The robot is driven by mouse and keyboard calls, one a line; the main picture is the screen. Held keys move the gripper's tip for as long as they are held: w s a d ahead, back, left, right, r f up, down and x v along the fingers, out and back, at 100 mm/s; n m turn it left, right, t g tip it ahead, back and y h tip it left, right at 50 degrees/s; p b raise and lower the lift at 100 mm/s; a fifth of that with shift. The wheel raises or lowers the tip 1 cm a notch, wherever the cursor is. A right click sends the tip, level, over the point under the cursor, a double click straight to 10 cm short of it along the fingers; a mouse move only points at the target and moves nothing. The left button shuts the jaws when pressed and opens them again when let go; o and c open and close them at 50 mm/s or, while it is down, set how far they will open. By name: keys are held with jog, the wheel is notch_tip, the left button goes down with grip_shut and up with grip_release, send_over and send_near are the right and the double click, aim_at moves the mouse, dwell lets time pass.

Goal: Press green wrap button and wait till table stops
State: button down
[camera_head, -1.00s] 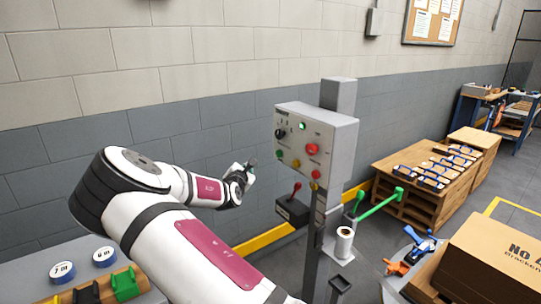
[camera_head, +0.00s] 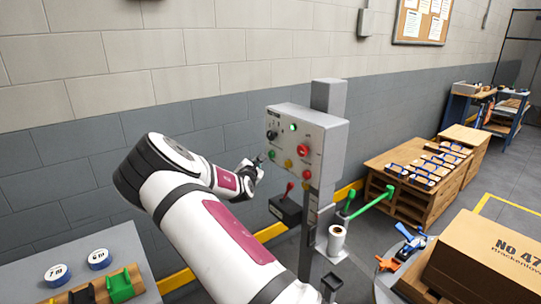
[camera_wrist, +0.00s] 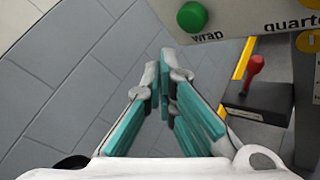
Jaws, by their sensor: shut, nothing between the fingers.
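The grey control box (camera_head: 331,139) stands on a post in the head view. Its green wrap button (camera_head: 271,155) is at the lower left of the face. In the wrist view the green button (camera_wrist: 192,17), labelled "wrap", is at the top, just beyond and right of my fingertips. My gripper (camera_head: 260,161) is shut and empty, close to the button; a gap shows in the wrist view (camera_wrist: 160,58), and I cannot tell contact. The turntable's edge (camera_head: 379,284) shows at lower right, under a carton (camera_head: 490,265) on a wooden pallet.
The box also has a red button (camera_head: 303,150), a yellow button (camera_head: 288,163), a black knob (camera_head: 271,135) and a green lamp (camera_head: 293,127). A red lever (camera_head: 289,188) on a black base is below. A workbench (camera_head: 85,250) with tape rolls is at lower left.

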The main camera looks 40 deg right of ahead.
aim_at(271, 155)
jog(key=shift+w+d, duration=0.1)
jog(key=shift+d, duration=1.05)
jog(key=shift+d, duration=0.15)
dwell(0.5)
jog(key=shift+d+b, duration=0.25)
jog(key=shift+b, duration=0.05)
